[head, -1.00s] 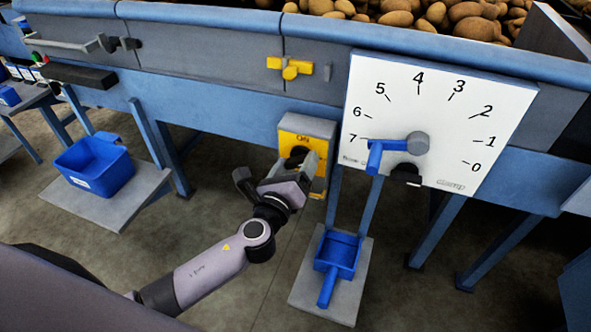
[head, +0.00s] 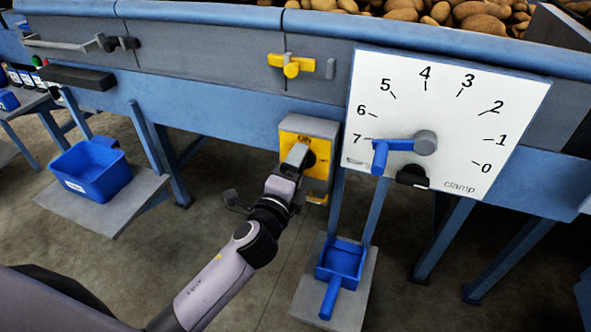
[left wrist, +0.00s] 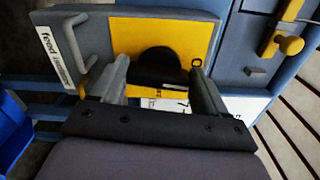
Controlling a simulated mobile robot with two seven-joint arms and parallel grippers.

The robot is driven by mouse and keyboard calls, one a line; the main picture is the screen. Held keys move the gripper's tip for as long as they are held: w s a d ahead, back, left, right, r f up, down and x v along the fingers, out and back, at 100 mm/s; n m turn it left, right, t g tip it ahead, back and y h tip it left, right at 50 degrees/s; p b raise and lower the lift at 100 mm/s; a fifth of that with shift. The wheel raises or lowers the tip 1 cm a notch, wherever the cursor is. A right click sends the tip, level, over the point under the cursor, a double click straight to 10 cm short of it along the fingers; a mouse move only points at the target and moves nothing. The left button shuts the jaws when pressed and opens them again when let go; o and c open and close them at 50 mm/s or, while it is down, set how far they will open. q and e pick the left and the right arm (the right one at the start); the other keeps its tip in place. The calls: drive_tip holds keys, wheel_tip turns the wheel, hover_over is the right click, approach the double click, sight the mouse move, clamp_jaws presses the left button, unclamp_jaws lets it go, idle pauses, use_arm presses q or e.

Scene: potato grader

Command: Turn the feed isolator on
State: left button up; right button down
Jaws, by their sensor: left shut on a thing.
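The feed isolator (head: 322,150) is a grey box with a yellow front plate, mounted under the conveyor edge. In the left wrist view its yellow plate (left wrist: 200,38) fills the top middle, with a white label (left wrist: 57,55) beside it at the left. A black rotary knob (left wrist: 158,62) sticks out of the plate. My left gripper (head: 298,154) is at the plate. Its fingers lie on either side of the knob, and it is shut on it. In the head view my gripper hides most of the knob. My right gripper is in neither view.
A white dial panel (head: 440,100) with a blue lever (head: 392,146) stands just right of the isolator. A yellow valve handle (head: 291,66) sits above. Blue bins (head: 92,168) and (head: 344,262) rest on low shelves. Potatoes (head: 480,14) lie on the conveyor.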

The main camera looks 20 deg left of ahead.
use_arm(q)
drive_tip(key=shift+n, duration=0.6)
drive_tip(key=o, duration=1.1)
drive_tip(key=shift+c, duration=0.2)
drive_tip(key=s, duration=0.7)
drive_tip(key=shift+a, duration=0.15)
drive_tip(key=s+a+f+n+g+h, duration=0.25)
drive_tip(key=s+f+n+g, duration=0.45)
drive_tip(key=s+f+n, duration=1)
wheel_tip(320, 180, up, 11)
drive_tip(key=a+p, duration=0.1)
drive_tip(key=p, duration=1.3)
drive_tip(key=shift+s+a+f+m+g+y, duration=0.15)
drive_tip(key=shift+s+a+m+g+y, duration=0.05)
drive_tip(key=shift+s+m+g+y, duration=0.2)
